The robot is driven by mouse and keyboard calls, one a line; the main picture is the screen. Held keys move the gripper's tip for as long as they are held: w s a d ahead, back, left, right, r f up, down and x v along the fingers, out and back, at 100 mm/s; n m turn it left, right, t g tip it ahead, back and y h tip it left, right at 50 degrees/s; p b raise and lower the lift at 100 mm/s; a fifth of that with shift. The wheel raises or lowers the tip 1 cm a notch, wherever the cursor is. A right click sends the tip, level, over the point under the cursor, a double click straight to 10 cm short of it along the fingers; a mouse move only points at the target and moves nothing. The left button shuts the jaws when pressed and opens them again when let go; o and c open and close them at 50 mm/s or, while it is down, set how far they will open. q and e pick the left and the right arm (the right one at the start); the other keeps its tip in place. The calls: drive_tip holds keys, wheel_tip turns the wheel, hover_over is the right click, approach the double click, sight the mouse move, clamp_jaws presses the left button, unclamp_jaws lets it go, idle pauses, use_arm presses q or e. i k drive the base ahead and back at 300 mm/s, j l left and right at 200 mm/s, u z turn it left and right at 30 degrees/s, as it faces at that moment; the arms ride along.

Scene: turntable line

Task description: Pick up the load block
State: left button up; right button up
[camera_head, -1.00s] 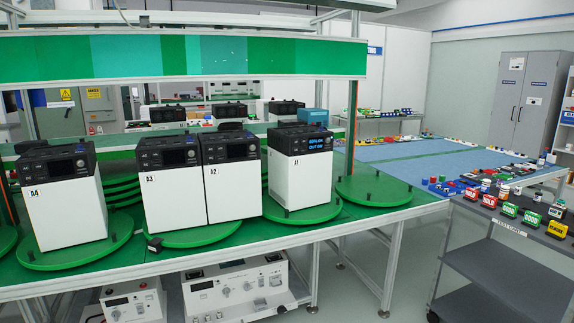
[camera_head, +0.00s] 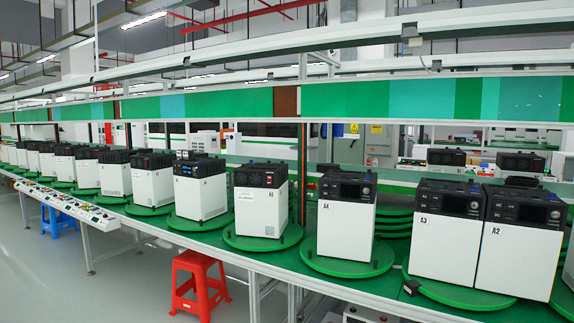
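I cannot make out a block marked as the load block in the head view. A small black block (camera_head: 411,287) sits at the front left edge of the green turntable (camera_head: 450,291) under the units marked A3 (camera_head: 440,250) and A2 (camera_head: 518,255). I cannot tell what it is. Neither of my grippers is in view.
A long green bench runs across the view with white, black-topped units on round green turntables, including A4 (camera_head: 346,233) and another unit (camera_head: 261,213). A red stool (camera_head: 199,284) and a blue stool (camera_head: 60,220) stand in front. The grey floor (camera_head: 60,280) at lower left is clear.

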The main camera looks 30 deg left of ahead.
sight(188, 155)
drive_tip(key=u, duration=1.6)
drive_tip(key=i+j+u, duration=0.35)
drive_tip(key=i, duration=0.4)
drive_tip(key=i+u, duration=0.3)
drive_tip(key=i, duration=0.45)
drive_tip(key=i+z, duration=0.2)
drive_tip(key=i, duration=0.25)
drive_tip(key=i+j+z, duration=0.15)
drive_tip(key=i, duration=0.25)
drive_tip(key=i+j+z, duration=0.2)
drive_tip(key=i, duration=0.25)
drive_tip(key=i+j+z, duration=0.15)
drive_tip(key=i, duration=0.25)
